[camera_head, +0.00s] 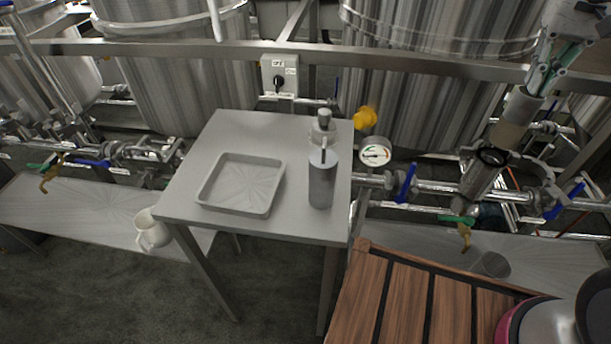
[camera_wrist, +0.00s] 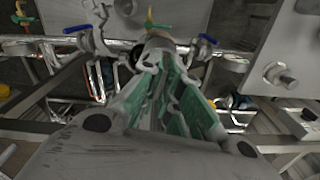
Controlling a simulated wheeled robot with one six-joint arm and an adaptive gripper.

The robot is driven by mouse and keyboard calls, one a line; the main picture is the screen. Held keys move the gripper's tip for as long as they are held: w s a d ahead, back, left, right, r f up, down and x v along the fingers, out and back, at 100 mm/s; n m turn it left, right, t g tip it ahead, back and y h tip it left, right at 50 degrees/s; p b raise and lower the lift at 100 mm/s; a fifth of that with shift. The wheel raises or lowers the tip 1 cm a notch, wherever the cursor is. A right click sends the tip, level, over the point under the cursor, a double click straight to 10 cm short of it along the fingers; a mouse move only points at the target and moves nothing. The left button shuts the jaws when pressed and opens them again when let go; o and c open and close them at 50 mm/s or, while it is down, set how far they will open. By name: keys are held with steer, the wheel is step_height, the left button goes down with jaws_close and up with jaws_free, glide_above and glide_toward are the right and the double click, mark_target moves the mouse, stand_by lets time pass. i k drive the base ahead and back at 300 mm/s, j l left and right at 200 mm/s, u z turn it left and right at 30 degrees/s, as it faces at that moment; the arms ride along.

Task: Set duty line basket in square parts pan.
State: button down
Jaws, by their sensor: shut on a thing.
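The square parts pan (camera_head: 208,198) is a shallow grey tray, empty, on the small grey table. My gripper (camera_head: 550,78) is at the upper right of the head view. Its green-padded fingers are shut on the upper end of a brownish-grey cylinder, the duty line basket (camera_head: 515,112). The basket is tilted, its lower end at the dark round mouth of a slanted strainer housing (camera_head: 477,187). I cannot tell whether that end is still inside. In the wrist view, the fingers (camera_wrist: 165,78) point at the basket (camera_wrist: 157,42), which is partly hidden between them.
A grey canister (camera_head: 321,182) and a bottle (camera_head: 323,128) stand right of the pan. Pipes with blue valve handles (camera_head: 405,183) and a gauge (camera_head: 375,153) lie between the housing and the table (camera_head: 290,225). A horizontal rail (camera_head: 430,62) crosses behind. A mug (camera_head: 150,230) is lower left.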

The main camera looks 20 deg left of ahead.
mark_target(243, 188)
steer(key=k+j, duration=0.2)
steer(key=j, duration=0.2)
steer(key=k+j, duration=0.2)
steer(key=j, duration=0.15)
steer(key=k+j, duration=0.2)
steer(key=j, duration=0.2)
steer(key=k+j, duration=0.15)
steer(key=j, duration=0.25)
steer(key=k+j, duration=0.2)
steer(key=j, duration=0.15)
steer(key=i+u, duration=0.2)
steer(key=u, duration=0.2)
